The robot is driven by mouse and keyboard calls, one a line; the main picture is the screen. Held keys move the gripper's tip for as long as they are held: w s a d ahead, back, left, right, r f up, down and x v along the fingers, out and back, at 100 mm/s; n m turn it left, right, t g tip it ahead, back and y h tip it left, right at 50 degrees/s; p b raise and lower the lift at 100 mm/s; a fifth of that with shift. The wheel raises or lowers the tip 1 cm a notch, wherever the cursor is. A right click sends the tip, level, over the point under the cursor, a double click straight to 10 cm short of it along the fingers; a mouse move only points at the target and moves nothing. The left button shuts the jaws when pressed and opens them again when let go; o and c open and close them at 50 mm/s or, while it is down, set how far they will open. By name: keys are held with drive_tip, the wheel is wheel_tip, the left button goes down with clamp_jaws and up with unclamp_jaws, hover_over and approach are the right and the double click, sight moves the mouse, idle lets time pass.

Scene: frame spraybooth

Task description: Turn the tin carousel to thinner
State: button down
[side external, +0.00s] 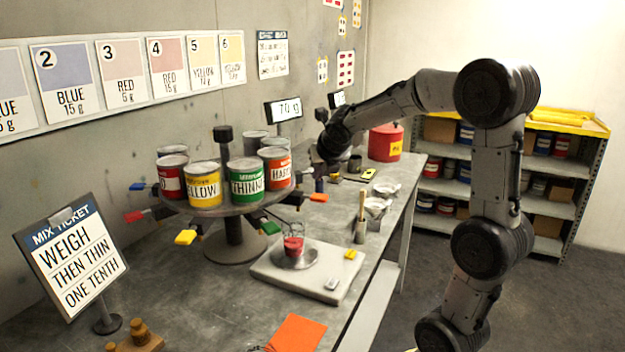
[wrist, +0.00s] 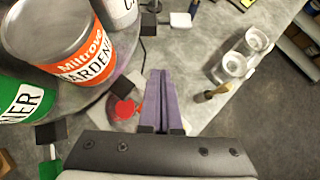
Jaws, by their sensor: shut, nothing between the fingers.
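The tin carousel (side external: 233,209) is a round grey turntable on a post, with coloured tabs around its rim. The green thinner tin (side external: 248,181) stands at its front right, between the yellow tin (side external: 204,184) and the orange hardener tin (side external: 276,167). In the wrist view the hardener tin (wrist: 68,42) is at upper left and the thinner tin (wrist: 22,102) is cut off at the left edge. My gripper (wrist: 161,74) is shut and empty, its purple fingers pointing down just right of the carousel rim. In the side view my gripper (side external: 319,184) is small beside the carousel.
A brush in a pot (side external: 361,222) and glass dishes (side external: 377,205) are to the right. A red can (side external: 385,142) stands behind. A ticket stand (side external: 72,255) is at left.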

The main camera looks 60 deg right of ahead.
drive_tip(key=shift+v, duration=1.2)
drive_tip(key=shift+s+f+m, duration=0.1)
drive_tip(key=shift+s+m, duration=0.2)
drive_tip(key=s+a+f+m+g, duration=0.1)
drive_tip(key=s+a+m+g, duration=0.2)
drive_tip(key=s+m+g, duration=0.3)
drive_tip(key=w+a+r+t+h, duration=0.1)
drive_tip(key=w+a+r+h, duration=0.15)
drive_tip(key=a, duration=1.05)
drive_tip(key=w+d+r+x, duration=0.1)
drive_tip(key=x, duration=1.1)
drive_tip(key=shift+d+r, duration=0.2)
drive_tip(key=shift+d, duration=0.35)
drive_tip(key=shift+w, duration=0.1)
